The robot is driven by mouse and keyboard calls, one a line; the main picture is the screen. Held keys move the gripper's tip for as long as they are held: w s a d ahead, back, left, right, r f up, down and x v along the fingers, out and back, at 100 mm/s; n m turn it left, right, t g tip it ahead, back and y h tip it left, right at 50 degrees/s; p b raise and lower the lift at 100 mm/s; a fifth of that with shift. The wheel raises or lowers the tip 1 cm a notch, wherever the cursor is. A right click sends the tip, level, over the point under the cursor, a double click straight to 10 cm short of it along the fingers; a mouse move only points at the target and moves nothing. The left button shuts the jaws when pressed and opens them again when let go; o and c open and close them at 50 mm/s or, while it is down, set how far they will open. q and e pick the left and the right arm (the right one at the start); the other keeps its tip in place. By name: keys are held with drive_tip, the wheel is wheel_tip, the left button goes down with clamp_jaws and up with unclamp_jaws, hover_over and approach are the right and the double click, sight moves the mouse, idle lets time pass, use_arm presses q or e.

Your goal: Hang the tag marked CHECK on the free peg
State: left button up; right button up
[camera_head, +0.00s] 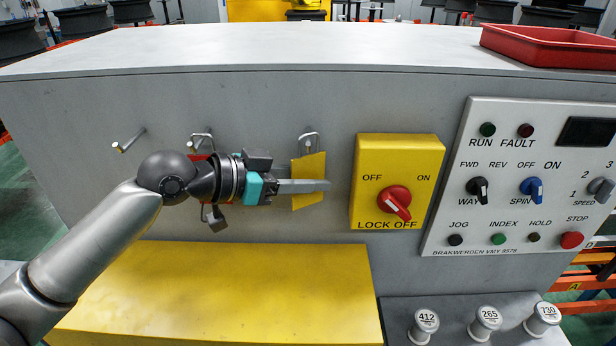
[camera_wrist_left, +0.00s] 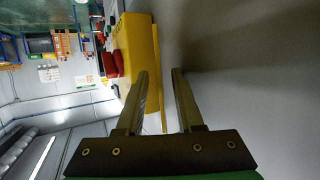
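A yellow tag (camera_head: 309,167) hangs by a wire loop from a peg (camera_head: 308,141) on the grey panel; no lettering is readable on it. My left gripper (camera_head: 312,186) reaches in from the left, its fingers crossing in front of the tag. In the left wrist view the fingers (camera_wrist_left: 161,85) are apart, and the thin yellow edge of the tag (camera_wrist_left: 157,60) shows between them, not visibly clamped. A bare peg (camera_head: 130,140) sticks out at the far left. Another peg (camera_head: 201,138) holds something red (camera_head: 199,157), mostly hidden by my wrist. My right gripper is not in view.
A padlock (camera_head: 215,218) hangs below my left wrist. A yellow box with a red rotary switch (camera_head: 395,202) is just right of the tag. A control panel (camera_head: 455,225) stands farther right. A yellow block (camera_head: 220,290) juts out below; a red tray (camera_head: 550,45) sits on top.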

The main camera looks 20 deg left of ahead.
use_arm(q)
drive_tip(key=shift+s+a+r, duration=0.15)
drive_tip(key=shift+s+a, duration=0.05)
drive_tip(key=shift+a, duration=0.2)
drive_tip(key=b+v, duration=0.2)
drive_tip(key=v, duration=1.2)
drive_tip(key=shift+s, duration=0.25)
